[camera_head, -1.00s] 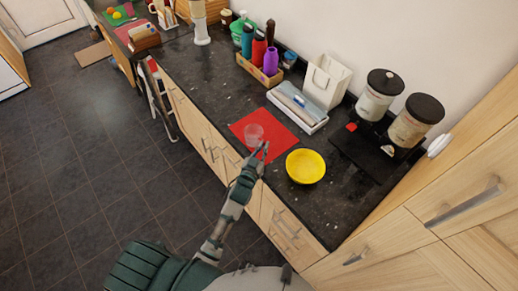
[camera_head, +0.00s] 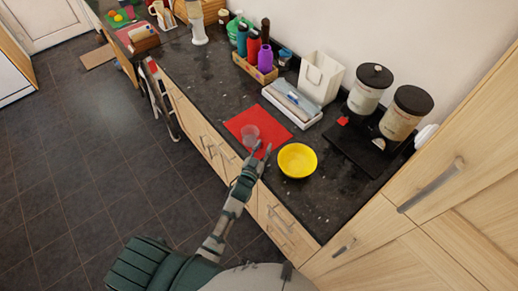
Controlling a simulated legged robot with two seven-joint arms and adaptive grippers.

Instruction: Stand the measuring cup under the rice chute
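The clear measuring cup (camera_head: 250,133) stands on a red mat (camera_head: 272,121) on the dark counter. My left gripper (camera_head: 262,150) is at the mat's front edge, just to the right of and nearer than the cup, with its fingers apart and nothing seen between them. Whether a finger touches the cup is too small to tell. Two dispensers with dark lids, one at the left (camera_head: 366,90) and one at the right (camera_head: 405,113), stand above a black base (camera_head: 356,150) at the counter's right end. Which one holds rice I cannot tell. My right gripper is not in view.
A yellow bowl (camera_head: 297,161) stands right of my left gripper, between the mat and the dispensers. Behind the mat are a white tray (camera_head: 292,104), a white holder (camera_head: 320,79) and a box of bottles (camera_head: 256,69). Wooden cabinets (camera_head: 462,185) close off the right side.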

